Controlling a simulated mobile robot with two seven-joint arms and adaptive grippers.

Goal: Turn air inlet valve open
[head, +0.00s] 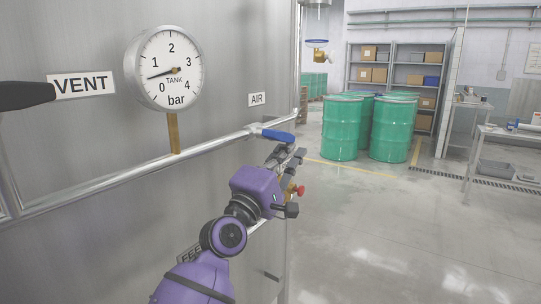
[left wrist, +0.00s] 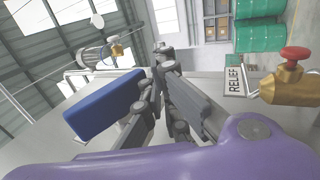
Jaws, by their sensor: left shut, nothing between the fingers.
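The air inlet valve's blue lever handle (head: 278,136) sits on the silver pipe (head: 215,147), under the AIR label (head: 257,99). In the head view the handle lies roughly along the pipe. My left gripper (head: 298,157) is shut and empty, just below and to the right of the handle. In the left wrist view the blue handle (left wrist: 104,106) is left of my shut fingers (left wrist: 160,52), partly hidden by one of them. I cannot tell whether they touch. The valve body is hard to make out. My right gripper is not in view.
A tank gauge (head: 164,68) reads between 0 and 1 bar. A VENT label (head: 82,84) is left of it. A brass relief valve with a red knob (left wrist: 296,54) is close to my left gripper.

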